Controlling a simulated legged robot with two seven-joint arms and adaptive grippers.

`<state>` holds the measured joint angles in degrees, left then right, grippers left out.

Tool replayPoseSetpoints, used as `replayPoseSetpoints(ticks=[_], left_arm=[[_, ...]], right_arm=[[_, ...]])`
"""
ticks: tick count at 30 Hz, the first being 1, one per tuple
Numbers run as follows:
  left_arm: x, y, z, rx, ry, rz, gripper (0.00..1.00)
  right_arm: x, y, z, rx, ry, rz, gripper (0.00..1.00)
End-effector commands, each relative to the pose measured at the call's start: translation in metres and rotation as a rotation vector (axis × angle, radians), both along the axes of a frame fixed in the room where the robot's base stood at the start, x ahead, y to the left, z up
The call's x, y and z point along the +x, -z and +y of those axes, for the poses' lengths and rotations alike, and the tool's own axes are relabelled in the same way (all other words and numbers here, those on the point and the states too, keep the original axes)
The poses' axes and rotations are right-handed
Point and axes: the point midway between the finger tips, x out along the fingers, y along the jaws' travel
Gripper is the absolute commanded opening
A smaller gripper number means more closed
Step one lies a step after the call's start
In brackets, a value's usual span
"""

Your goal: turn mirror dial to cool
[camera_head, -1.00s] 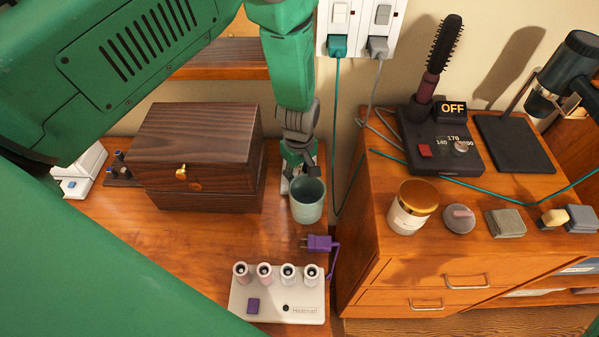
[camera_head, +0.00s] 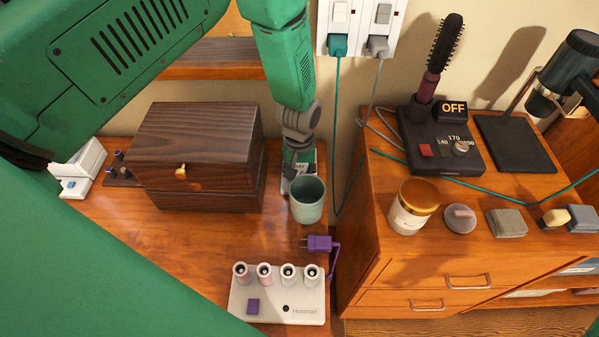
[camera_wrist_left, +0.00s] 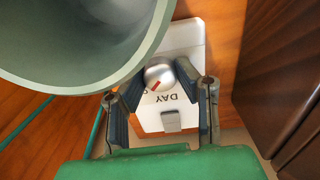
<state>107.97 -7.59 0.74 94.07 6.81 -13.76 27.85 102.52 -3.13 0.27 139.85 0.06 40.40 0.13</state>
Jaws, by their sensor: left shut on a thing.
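The mirror dial (camera_wrist_left: 158,77) is a round silver knob with a red pointer on a white base (camera_wrist_left: 185,38), on the wooden top behind a grey-green cup. In the left wrist view the red pointer aims down-left, and the word DAY reads upside down below the knob. My left gripper (camera_wrist_left: 157,80) is shut on the knob, one finger on each side. In the head view the left gripper (camera_head: 298,162) reaches down behind the cup (camera_head: 308,201), which hides most of the base. The COOL label cannot be made out. My right gripper is not in view.
A dark wooden box (camera_head: 196,155) stands left of the gripper. The cup stands close in front of it. A purple plug (camera_head: 319,243) and a white roller heater (camera_head: 278,306) lie nearer. The right cabinet holds a hot-brush station (camera_head: 440,150) and a jar (camera_head: 412,208).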

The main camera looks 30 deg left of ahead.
Motion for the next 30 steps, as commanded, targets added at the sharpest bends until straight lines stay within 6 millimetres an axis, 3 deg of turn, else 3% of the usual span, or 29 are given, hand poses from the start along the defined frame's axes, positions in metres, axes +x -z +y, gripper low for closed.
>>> replayPoseSetpoints(ticks=[15, 16, 17, 30], left_arm=[[0.0037, -0.0014, -0.0002, -0.001, 0.022, -0.009, 0.00], [0.0037, -0.0014, -0.0002, -0.001, 0.022, -0.009, 0.35], [0.0036, -0.0015, -0.0001, -0.001, 0.022, -0.009, 0.45], [0.0014, -0.0093, -0.0001, 0.000, 0.021, -0.004, 0.48]], right_arm=[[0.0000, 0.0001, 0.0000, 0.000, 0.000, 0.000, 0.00], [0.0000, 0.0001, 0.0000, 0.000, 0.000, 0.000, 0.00], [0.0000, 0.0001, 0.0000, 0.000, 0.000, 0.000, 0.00], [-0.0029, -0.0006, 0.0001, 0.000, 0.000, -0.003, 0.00]])
